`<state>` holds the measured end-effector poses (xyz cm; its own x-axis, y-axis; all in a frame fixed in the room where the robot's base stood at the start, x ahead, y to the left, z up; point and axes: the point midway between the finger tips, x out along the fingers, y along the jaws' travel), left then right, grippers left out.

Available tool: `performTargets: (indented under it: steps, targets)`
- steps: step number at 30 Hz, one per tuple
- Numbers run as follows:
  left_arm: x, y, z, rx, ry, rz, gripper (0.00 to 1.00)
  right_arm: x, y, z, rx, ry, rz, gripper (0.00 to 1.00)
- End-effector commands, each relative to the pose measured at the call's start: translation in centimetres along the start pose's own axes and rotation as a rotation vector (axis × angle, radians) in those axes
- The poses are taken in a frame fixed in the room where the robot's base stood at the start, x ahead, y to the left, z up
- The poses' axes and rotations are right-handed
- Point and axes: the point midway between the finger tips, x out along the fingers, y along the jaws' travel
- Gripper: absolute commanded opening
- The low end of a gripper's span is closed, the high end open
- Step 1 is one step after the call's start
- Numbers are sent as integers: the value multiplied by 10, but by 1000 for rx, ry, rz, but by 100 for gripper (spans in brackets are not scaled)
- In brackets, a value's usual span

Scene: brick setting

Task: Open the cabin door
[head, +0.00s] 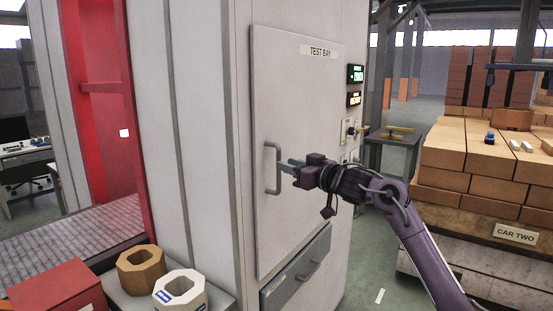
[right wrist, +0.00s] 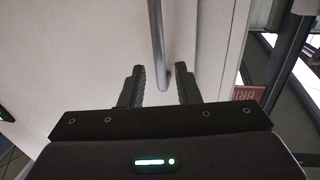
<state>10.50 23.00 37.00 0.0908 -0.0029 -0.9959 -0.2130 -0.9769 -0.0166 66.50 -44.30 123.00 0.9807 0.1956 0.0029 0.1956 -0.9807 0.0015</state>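The cabin door (head: 300,110) is a pale grey panel labelled "TEST BAY" and looks closed against the cabin front. Its grey upright bar handle (head: 270,168) is near the door's left edge. My right gripper (head: 283,164) is level with the handle, just to its right in the head view. In the right wrist view, the two dark fingers (right wrist: 159,82) are spread apart. My left gripper is not in view.
A grey drawer (head: 298,272) with a handle is below the door. Lit signs (head: 355,75) and knobs are on the cabin's right side. Octagonal blocks (head: 180,290) and a red box (head: 60,290) stand at front left. Stacked bricks (head: 470,155) fill the right.

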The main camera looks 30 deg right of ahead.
Motion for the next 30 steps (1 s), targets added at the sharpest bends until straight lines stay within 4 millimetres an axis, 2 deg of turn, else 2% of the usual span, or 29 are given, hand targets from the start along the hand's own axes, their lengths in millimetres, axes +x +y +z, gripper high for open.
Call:
performTargets:
  steps: [3, 9, 19, 26, 30]
  targets:
    - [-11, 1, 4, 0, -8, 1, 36, 21, 0, -4, 3, 1, -1, 29]
    - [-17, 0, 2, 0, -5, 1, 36, 41, 0, -1, 2, 0, 0, 29]
    - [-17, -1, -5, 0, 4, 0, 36, 45, 0, 1, -1, -1, 1, 29]
    - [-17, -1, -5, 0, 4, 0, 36, 45, 0, 1, 0, -1, 1, 0]
    - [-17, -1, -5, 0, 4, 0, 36, 45, 0, 1, 0, -1, 1, 0]
